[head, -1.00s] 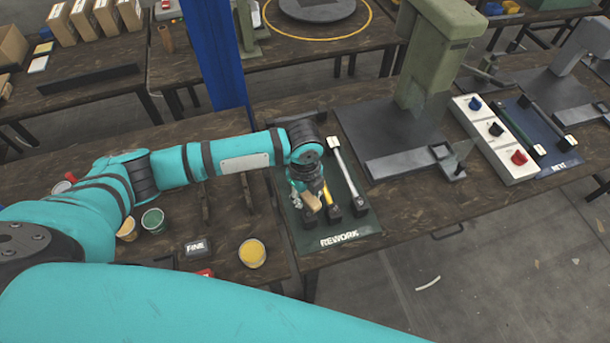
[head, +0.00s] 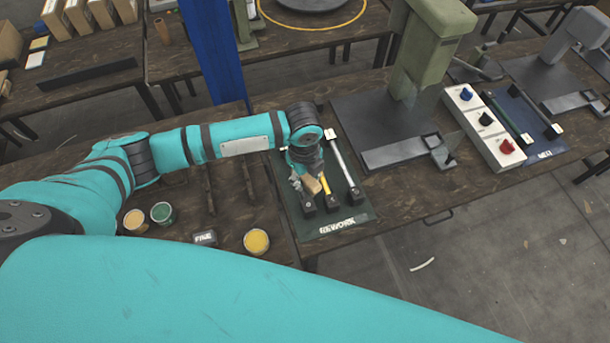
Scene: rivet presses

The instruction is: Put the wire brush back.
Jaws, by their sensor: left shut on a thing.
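My left gripper (head: 308,180) reaches in from the left and points down over the green REWORK mat (head: 352,217). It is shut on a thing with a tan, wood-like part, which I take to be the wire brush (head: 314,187). The gripper hides most of it, and I cannot tell whether it touches the mat. Beside it on the mat is a tool with a yellow part (head: 325,186), its end in a black block. A silver bar (head: 341,160) lies to the right in its own black holders. My right gripper is out of view.
A green press (head: 420,70) stands right of the mat, with a white button box (head: 484,128) and a blue NEXT mat (head: 540,146) further right. Cups (head: 256,241) and a FINE block (head: 205,237) sit to the left. A blue post (head: 215,55) rises behind my arm.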

